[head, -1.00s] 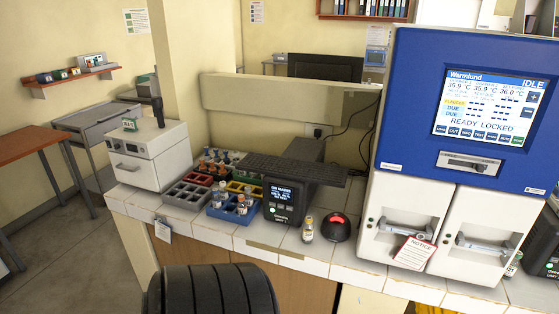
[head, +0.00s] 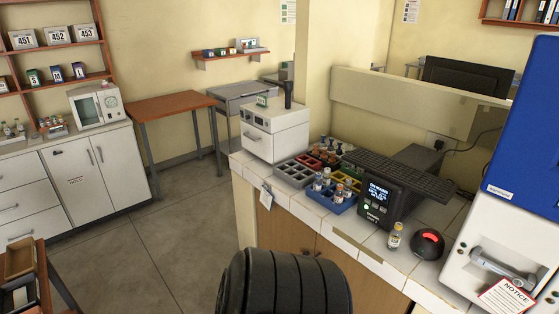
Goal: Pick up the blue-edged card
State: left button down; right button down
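A small pale card (head: 266,197) hangs at the left front edge of the white tiled counter (head: 338,238). It may have a bluish edge, but it is too small to tell. A red-edged NOTICE card (head: 507,297) hangs on the white door at the lower right. Several number cards stand on the wooden shelves at the far left, including 451 (head: 23,39), 452 (head: 55,35) and 453 (head: 84,32). I cannot make out a clearly blue-edged card. Neither of my grippers is in view.
The counter holds a white box device (head: 275,135), vial racks (head: 297,172), a dark reader with a screen (head: 378,199), a loose vial (head: 394,236) and a black red-lit scanner (head: 428,243). The blue-and-white incubator (head: 525,150) stands right. Open floor (head: 165,235) lies left.

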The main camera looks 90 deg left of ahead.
aim_at(267, 198)
jog(key=j+u, duration=0.1)
jog(key=u, duration=1.7)
jog(key=j+u, duration=0.3)
jog(key=u, duration=0.15)
jog(key=i+j+u, duration=0.2)
jog(key=u, duration=0.3)
jog(key=k, duration=0.1)
jog(key=i+l+z, duration=0.1)
jog(key=i, duration=0.25)
